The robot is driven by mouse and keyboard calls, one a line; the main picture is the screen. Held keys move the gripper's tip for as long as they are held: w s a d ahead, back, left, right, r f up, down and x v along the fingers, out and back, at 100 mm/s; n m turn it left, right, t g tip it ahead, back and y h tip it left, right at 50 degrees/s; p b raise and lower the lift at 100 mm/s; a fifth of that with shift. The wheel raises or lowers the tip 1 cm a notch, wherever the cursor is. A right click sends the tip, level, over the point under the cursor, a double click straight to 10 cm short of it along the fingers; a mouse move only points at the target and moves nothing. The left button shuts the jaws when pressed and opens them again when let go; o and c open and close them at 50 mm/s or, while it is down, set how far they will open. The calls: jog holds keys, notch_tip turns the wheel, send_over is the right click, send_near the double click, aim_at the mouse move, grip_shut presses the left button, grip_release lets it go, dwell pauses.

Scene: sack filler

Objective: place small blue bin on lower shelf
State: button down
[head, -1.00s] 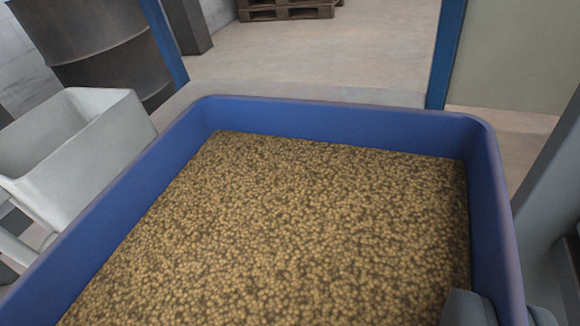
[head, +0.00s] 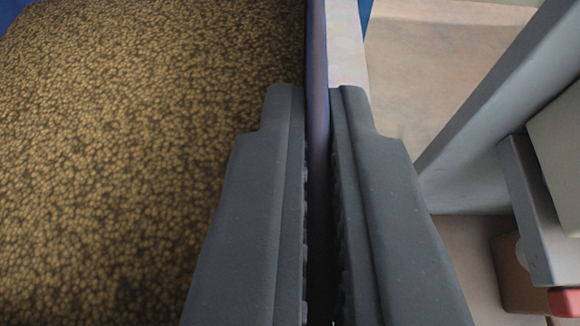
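The small blue bin (head: 317,60) is filled with tan granules and takes up the left side of the view. Only its right wall and a bit of its far left corner show. My gripper (head: 318,95) has one dark grey finger inside the bin, over the granules, and the other outside. The bin's right wall fills the narrow gap between the fingertips, and the gripper looks shut on it. The bin's base and near side are out of view. I cannot pick out the lower shelf.
A grey slanted post (head: 500,95) stands to the right of the bin. Beside it are a grey bracket (head: 540,220) with a pale panel and a red part (head: 565,301) at the lower right. Bare floor (head: 440,65) shows between bin and post.

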notch_tip(320, 180, down, 3)
jog(key=shift+b, duration=0.3)
jog(key=shift+r, duration=0.1)
jog(key=c, duration=1.6)
grip_release()
jog(key=shift+p+v, duration=0.75)
jog(key=shift+v, duration=5.3)
jog(key=shift+s, duration=0.1)
